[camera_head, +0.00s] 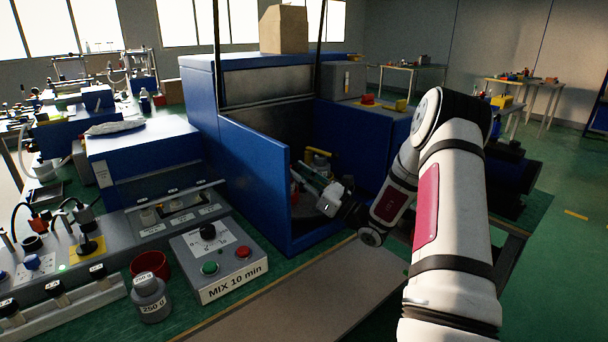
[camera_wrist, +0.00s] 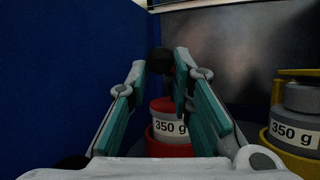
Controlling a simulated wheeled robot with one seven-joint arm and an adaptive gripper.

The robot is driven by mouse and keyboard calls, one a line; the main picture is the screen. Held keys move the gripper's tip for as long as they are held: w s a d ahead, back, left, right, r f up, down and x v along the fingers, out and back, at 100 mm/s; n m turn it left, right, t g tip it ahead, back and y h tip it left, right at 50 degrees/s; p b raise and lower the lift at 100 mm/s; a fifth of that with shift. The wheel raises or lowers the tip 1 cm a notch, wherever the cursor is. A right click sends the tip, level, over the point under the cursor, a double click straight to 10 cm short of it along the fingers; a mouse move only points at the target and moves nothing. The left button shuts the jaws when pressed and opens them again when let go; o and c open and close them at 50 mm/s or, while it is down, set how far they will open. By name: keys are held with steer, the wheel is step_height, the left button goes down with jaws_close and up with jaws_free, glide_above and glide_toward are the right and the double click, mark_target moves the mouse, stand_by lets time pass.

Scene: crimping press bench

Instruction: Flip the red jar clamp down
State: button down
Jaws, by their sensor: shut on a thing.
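My gripper (camera_wrist: 160,66) reaches into the blue machine's open bay, with its teal-padded fingertips closed on a dark round knob (camera_wrist: 160,60). The knob seems to belong to the red jar clamp, but the lever below it is hidden. Behind and below the fingers stands a grey jar (camera_wrist: 170,129) marked 350 g, with a red band or lid, in a red holder (camera_wrist: 172,150). In the head view my gripper (camera_head: 312,180) is inside the bay and hides most of the red holder.
A second 350 g jar (camera_wrist: 292,130) sits in a yellow holder at right, with a yellow clamp bar (camera_wrist: 298,73) above it. Blue bay walls (camera_head: 255,185) stand close at left. A MIX 10 min control box (camera_head: 220,262) and a 250 g jar (camera_head: 150,298) are outside.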

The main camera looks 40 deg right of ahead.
steer(key=shift+w+d+f+h, duration=0.15)
steer(key=shift+d+f, duration=0.1)
steer(key=shift+f, duration=0.25)
steer(key=shift+s+d+f+h, duration=0.15)
steer(key=shift+d+f, duration=0.1)
steer(key=shift+f, duration=0.25)
steer(key=c, duration=1.4)
jaws_free()
steer(key=shift+w+a+r, duration=0.15)
steer(key=shift+a, duration=0.05)
steer(key=v, duration=1.2)
